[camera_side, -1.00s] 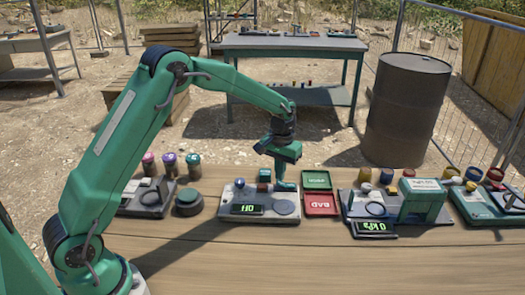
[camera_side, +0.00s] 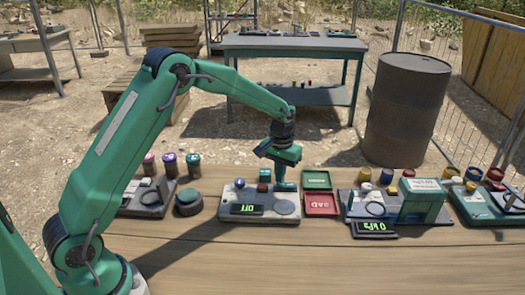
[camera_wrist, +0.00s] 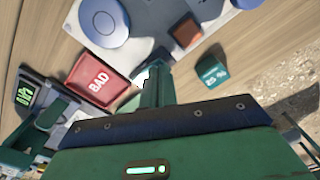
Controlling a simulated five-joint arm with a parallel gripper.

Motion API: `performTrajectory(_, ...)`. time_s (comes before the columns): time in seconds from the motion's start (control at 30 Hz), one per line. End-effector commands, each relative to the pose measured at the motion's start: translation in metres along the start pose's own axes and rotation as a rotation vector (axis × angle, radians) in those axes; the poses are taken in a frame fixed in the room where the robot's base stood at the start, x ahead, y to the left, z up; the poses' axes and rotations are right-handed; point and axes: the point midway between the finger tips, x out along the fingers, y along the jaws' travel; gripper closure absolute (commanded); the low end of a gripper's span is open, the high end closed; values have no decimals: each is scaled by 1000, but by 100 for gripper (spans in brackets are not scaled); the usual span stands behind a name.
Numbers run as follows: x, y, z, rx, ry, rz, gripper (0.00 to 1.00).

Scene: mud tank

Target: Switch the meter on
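The meter (camera_side: 233,213) is a light grey slab on the bench in front of my arm. Its dark display (camera_side: 246,209) reads OFF in green, upside down. It carries a round pad (camera_side: 286,207) and a small red-brown block (camera_side: 263,188). In the wrist view the pad (camera_wrist: 105,20) looks blue and the block (camera_wrist: 186,32) stands to its right. My gripper (camera_side: 287,185) points down at the slab's back right corner, right of the block. Its fingers (camera_wrist: 155,85) look together, with nothing seen between them. Contact with the slab is unclear.
A teal cube (camera_side: 265,175) marked 25 % stands behind the slab. A red BAD tray (camera_side: 321,205) and a green tray (camera_side: 317,180) lie just right of my gripper. Further right a device display (camera_side: 373,227) reads 0 kPa. The bench front is clear.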

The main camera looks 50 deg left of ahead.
Motion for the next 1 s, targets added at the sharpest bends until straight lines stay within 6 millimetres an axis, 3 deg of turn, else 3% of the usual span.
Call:
performTrajectory(0.63, 5, 0, 0, 0, 1, 0, 100)
performTrajectory(1.0, -13, 0, 0, 0, 2, 1, 100)
